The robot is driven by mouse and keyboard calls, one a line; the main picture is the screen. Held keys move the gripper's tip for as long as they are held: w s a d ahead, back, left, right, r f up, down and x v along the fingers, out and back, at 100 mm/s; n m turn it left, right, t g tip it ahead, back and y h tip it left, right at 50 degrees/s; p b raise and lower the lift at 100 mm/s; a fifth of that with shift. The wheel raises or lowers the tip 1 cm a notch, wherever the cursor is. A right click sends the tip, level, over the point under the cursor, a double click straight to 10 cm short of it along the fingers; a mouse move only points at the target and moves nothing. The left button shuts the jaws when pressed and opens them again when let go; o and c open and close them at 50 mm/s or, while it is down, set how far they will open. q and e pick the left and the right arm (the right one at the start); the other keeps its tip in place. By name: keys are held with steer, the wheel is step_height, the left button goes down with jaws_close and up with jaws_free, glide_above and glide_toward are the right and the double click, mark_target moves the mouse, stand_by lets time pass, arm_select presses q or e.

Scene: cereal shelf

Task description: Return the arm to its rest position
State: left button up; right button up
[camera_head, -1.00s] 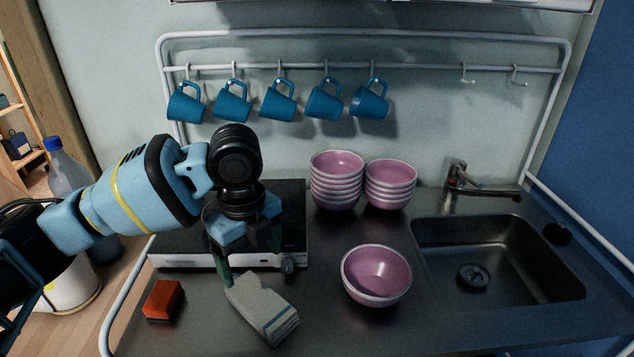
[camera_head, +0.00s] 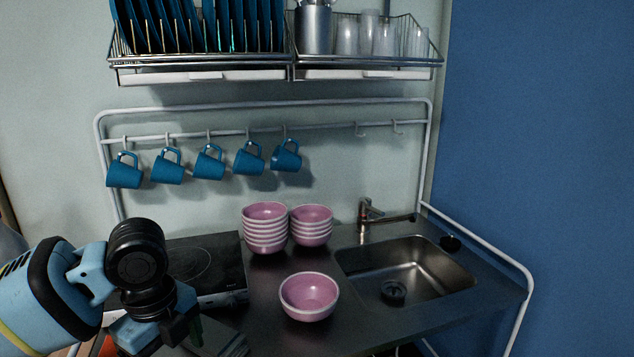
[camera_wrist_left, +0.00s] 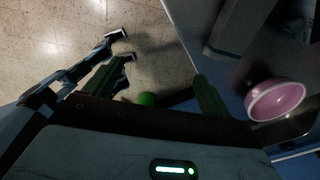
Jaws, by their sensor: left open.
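My left gripper (camera_head: 182,330) is at the lower left of the head view, over the front left of the counter. In the left wrist view its green finger pads (camera_wrist_left: 155,92) are apart with nothing between them, and tiled floor shows behind. My right gripper is not in view.
Two stacks of pink bowls (camera_head: 265,229) (camera_head: 311,226) stand behind the single bowl. A black hob (camera_head: 200,262) lies behind the gripper, and a sink (camera_head: 410,272) is at right. Blue mugs (camera_head: 208,163) hang from a rail. A dish rack (camera_head: 200,68) is above.

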arm_select(q)
steer(key=s+d+f+n+t+h, duration=0.2)
steer(key=d+f+n+h, duration=0.4)
steer(key=f, duration=0.5)
steer(key=s+d+f+n+t+h, duration=0.15)
steer(key=d+f+n, duration=0.25)
steer(key=d+f, duration=0.6)
steer(key=s+a+f+n+t+y, duration=0.2)
steer(key=s+a+f+n, duration=0.3)
steer(key=s, duration=0.6)
steer(key=s+a+f+n+t+y, duration=0.3)
steer(key=s+a+f+n, duration=0.3)
steer(key=s+a+f, duration=0.3)
steer(key=shift+s+f+y+p, duration=0.25)
steer(key=shift+s+y+p, duration=0.1)
steer(key=shift+s, duration=0.6)
